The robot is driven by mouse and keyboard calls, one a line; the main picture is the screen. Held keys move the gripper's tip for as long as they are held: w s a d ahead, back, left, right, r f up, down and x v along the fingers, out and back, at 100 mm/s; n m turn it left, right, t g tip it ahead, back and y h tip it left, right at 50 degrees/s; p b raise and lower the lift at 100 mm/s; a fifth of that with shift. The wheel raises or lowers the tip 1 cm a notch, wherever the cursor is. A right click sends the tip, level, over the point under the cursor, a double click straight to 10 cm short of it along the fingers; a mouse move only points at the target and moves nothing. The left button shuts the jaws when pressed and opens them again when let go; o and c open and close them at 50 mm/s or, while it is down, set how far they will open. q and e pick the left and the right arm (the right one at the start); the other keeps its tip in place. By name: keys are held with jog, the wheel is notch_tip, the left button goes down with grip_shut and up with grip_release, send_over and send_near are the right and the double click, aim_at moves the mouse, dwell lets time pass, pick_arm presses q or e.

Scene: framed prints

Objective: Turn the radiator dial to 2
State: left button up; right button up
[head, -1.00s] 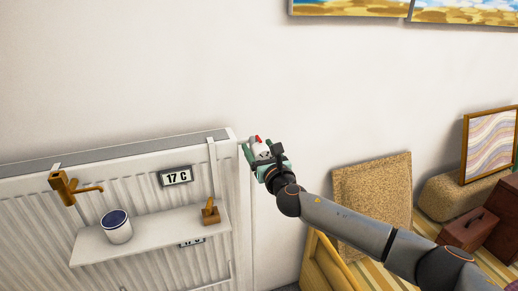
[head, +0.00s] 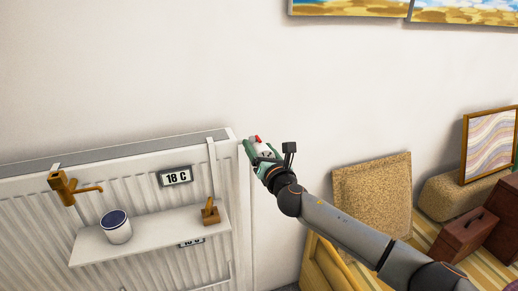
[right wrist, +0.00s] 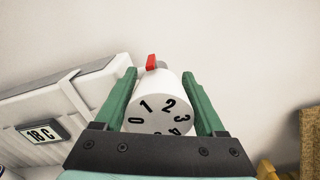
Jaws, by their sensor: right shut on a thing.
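The white radiator dial (right wrist: 160,90) has black numbers from 0 to 4 on its face. A red pointer (right wrist: 151,62) stands fixed behind its upper edge. In the right wrist view the pointer lies above the gap between 1 and 2. In the head view the dial (head: 262,149) is at the radiator's upper right corner, partly hidden by my gripper. My right gripper (head: 256,151) is shut on the dial, with one green finger on each side of it. My left gripper is not in view.
The white radiator (head: 150,167) carries a display reading 18 C (head: 175,176). A shelf (head: 165,228) holds a white cup (head: 116,228) and a small wooden piece (head: 210,212). A brass tap (head: 68,188) is at left. A cushion-like panel (head: 372,195) and boxes stand at right.

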jog(key=shift+f+m, duration=0.15)
jog(key=shift+m, duration=1.45)
jog(key=o, duration=1)
jog(key=shift+o, duration=0.2)
jog(key=v, duration=1.2)
jog(key=shift+s+p, duration=0.25)
jog(key=shift+p, duration=0.15)
jog(key=shift+d, duration=0.1)
